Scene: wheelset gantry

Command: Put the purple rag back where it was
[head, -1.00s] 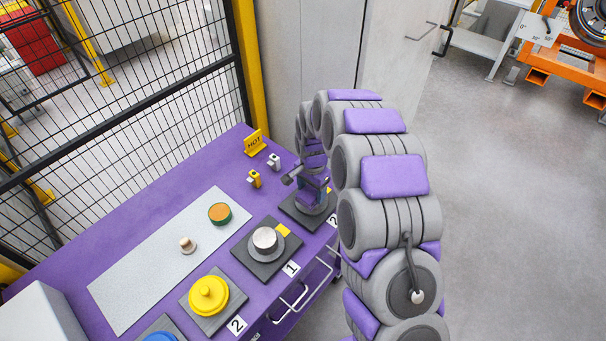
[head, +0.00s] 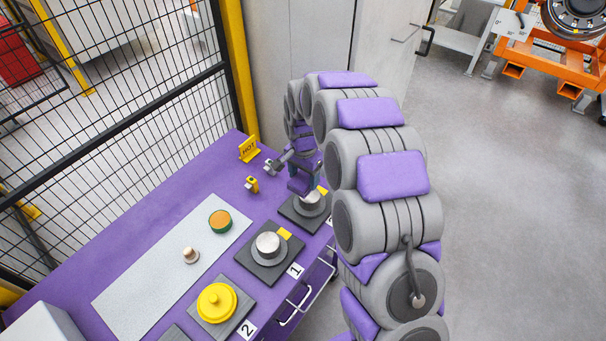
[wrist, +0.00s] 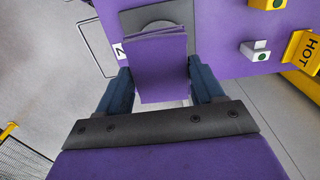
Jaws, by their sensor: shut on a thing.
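The purple rag (wrist: 160,68) is a folded cloth between the two dark blue fingers of my gripper (wrist: 163,88) in the wrist view. The gripper is shut on it. Behind the rag in that view is a dark plate with a grey round base (wrist: 158,26), partly hidden by the rag. In the head view my gripper (head: 301,184) is over the far dark plate (head: 292,212) on the purple bench. A silver cylinder (head: 311,197) on that plate shows just below and right of the gripper. I cannot tell the gap between them.
A second dark plate with a silver cylinder (head: 268,243) and a yellow-lidded pot (head: 216,302) stand nearer. A yellow HOT sign (head: 249,148) and small button boxes (head: 252,184) stand on the bench (head: 110,240). Mesh fencing and a grey cabinet bound the bench.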

